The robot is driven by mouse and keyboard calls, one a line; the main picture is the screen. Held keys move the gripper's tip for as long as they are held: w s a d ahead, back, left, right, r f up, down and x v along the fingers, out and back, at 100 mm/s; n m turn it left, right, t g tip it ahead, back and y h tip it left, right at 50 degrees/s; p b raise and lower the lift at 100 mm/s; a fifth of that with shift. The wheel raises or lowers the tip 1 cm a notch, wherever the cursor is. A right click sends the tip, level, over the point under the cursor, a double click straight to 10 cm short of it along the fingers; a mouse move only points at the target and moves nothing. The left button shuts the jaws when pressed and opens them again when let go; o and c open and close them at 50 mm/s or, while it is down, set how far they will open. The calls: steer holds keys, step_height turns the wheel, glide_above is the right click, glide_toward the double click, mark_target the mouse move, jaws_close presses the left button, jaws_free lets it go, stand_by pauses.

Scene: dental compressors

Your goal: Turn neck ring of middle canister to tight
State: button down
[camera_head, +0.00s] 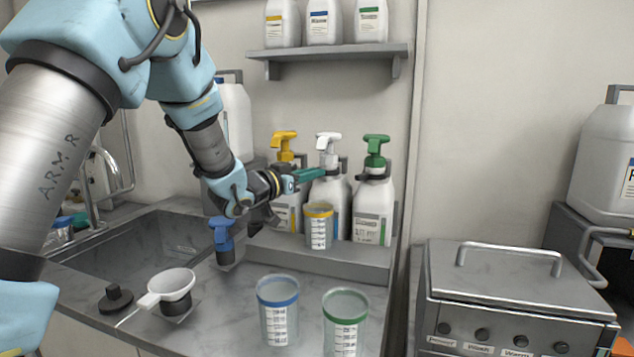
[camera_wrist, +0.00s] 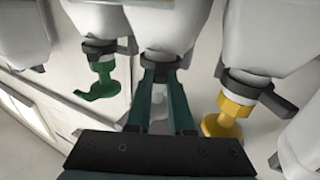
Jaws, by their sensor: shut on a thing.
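The middle canister (camera_head: 343,205) is white with a white pump head (camera_head: 327,144). It stands upright between a yellow-pump canister (camera_head: 284,210) and a green-pump canister (camera_head: 374,212). My gripper (camera_head: 321,173) reaches in from the left at its neck. In the wrist view, which is upside down, the green fingers of my gripper (camera_wrist: 167,70) are shut on the dark neck ring (camera_wrist: 164,58) of the middle canister (camera_wrist: 165,25), one on each side. The white pump shows only partly between the fingers. A side lever on this ring is not clearly visible.
A yellow-rimmed beaker (camera_head: 319,228) stands in front of the middle canister on the ledge. Blue-rimmed (camera_head: 278,312) and green-rimmed (camera_head: 345,325) beakers stand on the counter in front. A shelf (camera_head: 330,52) with bottles hangs above. A sink (camera_head: 150,245) lies left.

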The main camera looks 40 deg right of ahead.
steer(key=shift+w+r+m+g+p, duration=0.15)
steer(key=shift+w+m+g, duration=0.2)
steer(key=shift+m+g, duration=0.35)
steer(key=shift+w+f+m+g+p, duration=0.15)
steer(key=shift+w+m+g, duration=0.25)
steer(key=shift+g, duration=0.5)
steer(key=shift+r+g, duration=0.1)
steer(key=shift+g, duration=0.2)
steer(key=c, duration=0.8)
jaws_free()
steer(key=a+b, duration=0.2)
steer(key=a, duration=0.8)
steer(key=shift+w+a+b, duration=0.25)
steer(key=shift+a+b, duration=0.15)
